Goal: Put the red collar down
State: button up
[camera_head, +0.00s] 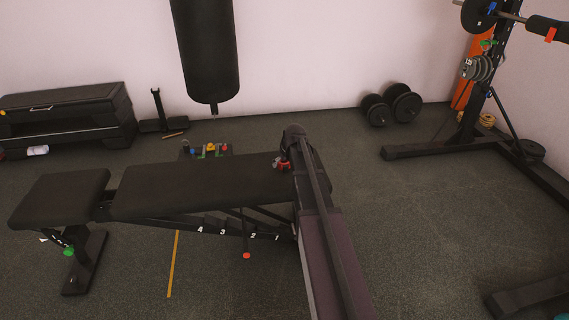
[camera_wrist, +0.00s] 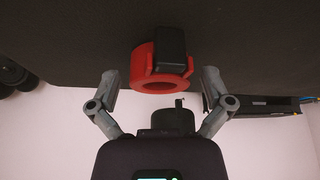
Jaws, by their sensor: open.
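The red collar (camera_wrist: 143,66), a ring with a black lever block, sits on the black bench pad (camera_wrist: 60,35) in the wrist view. It lies between my gripper's two fingers (camera_wrist: 159,84), which are spread wide with a gap on each side of it. In the head view my gripper (camera_head: 282,163) is at the right end of the bench pad (camera_head: 190,190). A small bit of red shows there, but the collar is too small to make out clearly.
Behind the bench stands a low rack (camera_head: 207,151) with several small coloured items. A punching bag (camera_head: 208,50) hangs farther back. Dumbbells (camera_head: 403,104) lie by the wall, and a weight rack (camera_head: 470,125) stands at the right. The floor between is clear.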

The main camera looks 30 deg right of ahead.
jog(key=p+v, duration=1.1)
jog(key=v, duration=0.1)
jog(key=shift+r, duration=0.15)
dwell(0.3)
dwell(0.6)
jog(key=s+a+f+g, duration=0.1)
jog(key=s+a+g, duration=0.4)
jog(key=s+a, duration=1.5)
jog(key=a, duration=0.3)
jog(key=shift+s+a+f, duration=0.25)
jog(key=shift+s+f, duration=0.1)
jog(key=shift+s, duration=0.05)
